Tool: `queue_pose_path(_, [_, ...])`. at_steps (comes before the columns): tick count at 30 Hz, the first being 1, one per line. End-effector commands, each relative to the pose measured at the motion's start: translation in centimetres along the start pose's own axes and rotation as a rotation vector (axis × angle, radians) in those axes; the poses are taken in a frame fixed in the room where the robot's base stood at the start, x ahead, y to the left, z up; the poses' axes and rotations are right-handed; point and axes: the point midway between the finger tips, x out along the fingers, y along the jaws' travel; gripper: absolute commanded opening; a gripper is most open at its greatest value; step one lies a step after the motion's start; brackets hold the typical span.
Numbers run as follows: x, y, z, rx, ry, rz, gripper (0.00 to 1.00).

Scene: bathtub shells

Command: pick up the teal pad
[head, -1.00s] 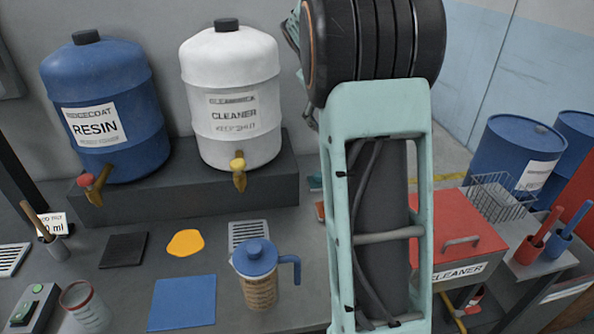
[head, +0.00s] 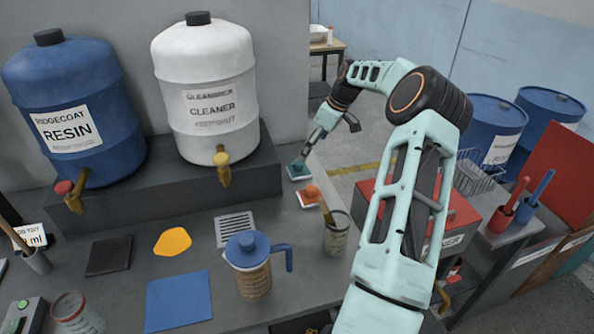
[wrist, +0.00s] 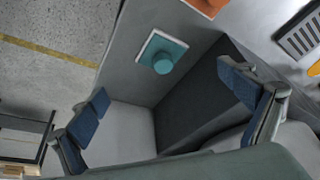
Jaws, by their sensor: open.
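The teal pad (head: 296,172) sits on a small white square at the bench's right edge, beside the dark raised block. In the wrist view the teal pad (wrist: 174,47) is square with a round teal knob on top, on its white square. My gripper (head: 303,157) is above and close to the pad in the head view, partly covering it. In the wrist view my gripper (wrist: 168,95) has its blue-padded fingers wide apart with nothing between them. The pad lies forward of the fingertips, and they look clear of it.
A cup with a brush (head: 337,238) and a blue-lidded jug (head: 250,275) stand closer. The dark raised block (head: 190,182) carries the blue and white drums. Open floor lies beyond the bench edge.

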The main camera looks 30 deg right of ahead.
Motion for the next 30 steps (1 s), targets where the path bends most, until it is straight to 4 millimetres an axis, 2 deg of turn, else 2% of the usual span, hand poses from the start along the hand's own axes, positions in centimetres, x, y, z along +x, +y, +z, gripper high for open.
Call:
queue_pose_path(7, [3.8,-0.1,-0.1,0.001,-0.001,-0.003,0.96])
queue_pose_path(14, [6.2,-0.3,-0.5,0.000,-0.002,-0.003,0.96])
queue_pose_path(21, [9.4,-0.4,-0.9,0.001,-0.002,-0.001,0.96])
queue_pose_path(30, [10.2,-0.3,-0.9,0.001,-0.001,0.002,0.96])
